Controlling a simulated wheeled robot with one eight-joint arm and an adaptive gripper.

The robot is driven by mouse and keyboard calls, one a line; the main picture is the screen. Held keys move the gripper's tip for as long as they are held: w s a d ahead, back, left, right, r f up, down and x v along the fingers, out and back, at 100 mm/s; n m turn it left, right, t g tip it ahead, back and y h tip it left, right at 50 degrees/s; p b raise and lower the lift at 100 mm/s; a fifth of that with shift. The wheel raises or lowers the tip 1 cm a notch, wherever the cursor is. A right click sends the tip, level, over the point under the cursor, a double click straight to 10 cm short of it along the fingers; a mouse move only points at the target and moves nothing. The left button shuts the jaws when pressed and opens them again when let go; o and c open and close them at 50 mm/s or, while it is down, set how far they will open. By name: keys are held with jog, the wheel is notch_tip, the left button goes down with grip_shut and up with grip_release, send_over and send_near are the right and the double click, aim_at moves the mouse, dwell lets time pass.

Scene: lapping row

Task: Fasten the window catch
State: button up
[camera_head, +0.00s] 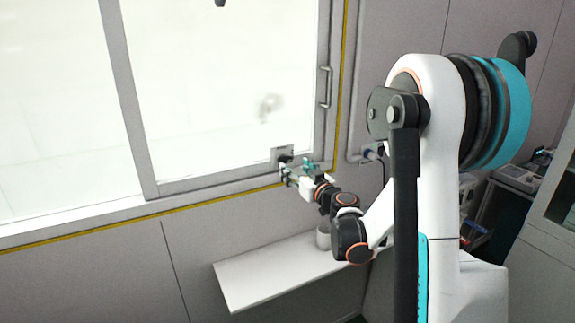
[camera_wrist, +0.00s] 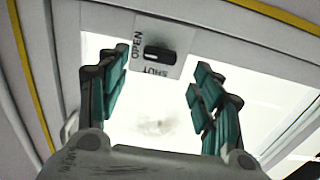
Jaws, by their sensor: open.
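The window catch (camera_wrist: 160,54) is a black oblong knob on a grey plate marked OPEN and SHUT. In the wrist view it lies lengthwise across the plate, between the two words. In the head view the catch plate (camera_head: 276,153) sits at the window's lower right corner, and my gripper partly hides the knob. My gripper (camera_wrist: 158,82) is open, its green-padded fingers spread to either side below the plate.
The window (camera_head: 205,80) has a grey frame and a vertical handle (camera_head: 325,87) on its right side. A white shelf (camera_head: 262,272) juts out below, with a light cup (camera_head: 323,238) on it. A pipe with a valve (camera_head: 371,154) runs along the wall at right.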

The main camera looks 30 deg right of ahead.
aim_at(287, 161)
jog(key=w, duration=0.6)
jog(key=shift+w+b, duration=0.2)
jog(key=shift+b, duration=0.15)
jog(key=c, duration=1.1)
